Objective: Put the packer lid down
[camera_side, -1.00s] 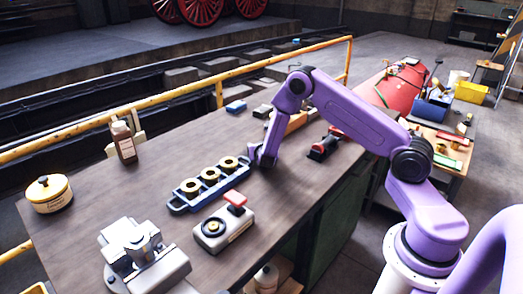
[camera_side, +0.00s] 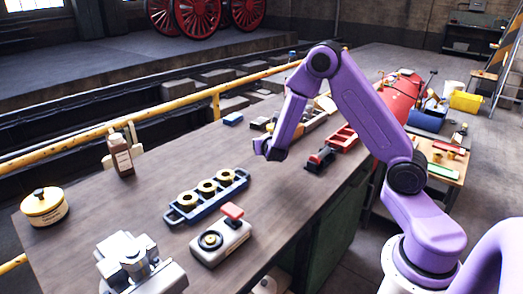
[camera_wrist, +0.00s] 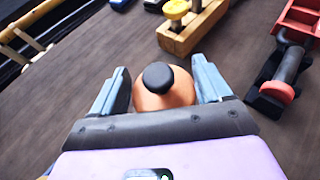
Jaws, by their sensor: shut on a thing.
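My gripper (camera_wrist: 163,88) is shut on a round copper-coloured piece with a black knob, which I take to be the packer lid (camera_wrist: 163,101). The lid sits between the blue fingers, knob towards the wrist camera. In the side view my gripper (camera_side: 269,150) is over the workbench (camera_side: 110,212), behind and right of the blue tray; the lid cannot be made out there. The blue tray (camera_side: 180,215) holds three brass rings. A grey device with a red handle (camera_side: 222,245) stands in front of it. I cannot tell which thing is the packer body.
A black tool with a red end (camera_wrist: 280,85) and a red tray (camera_wrist: 298,18) lie right of my gripper. A wooden block with yellow-topped pegs (camera_wrist: 185,38) is ahead. Bare bench surrounds the gripper.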

